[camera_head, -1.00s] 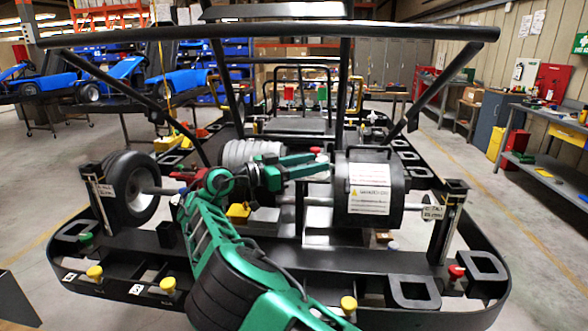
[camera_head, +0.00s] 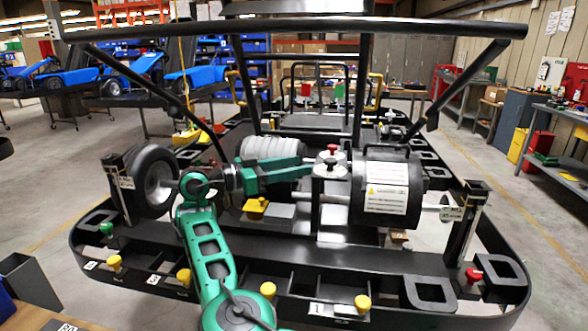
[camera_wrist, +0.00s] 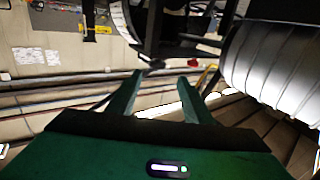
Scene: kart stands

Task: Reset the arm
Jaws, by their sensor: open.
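My gripper (camera_head: 306,166) is green, at the end of my green arm, and reaches right over the middle of a black kart stand (camera_head: 250,258). In the wrist view my gripper (camera_wrist: 160,88) shows two fingers apart, with nothing between them. A red knob (camera_head: 332,149) on a grey block lies just right of the fingertips in the head view. A ribbed grey drum (camera_head: 270,150) lies behind the gripper; a pale ribbed cylinder (camera_wrist: 275,62) fills the right of the wrist view.
A black tire (camera_head: 140,180) on an axle is left of my arm. A black cylinder with a white label (camera_head: 387,198) is to the right. Stand bars (camera_head: 300,30) cross overhead. Yellow knobs (camera_head: 184,276) line the front rail. Open floor (camera_head: 500,190) lies at right.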

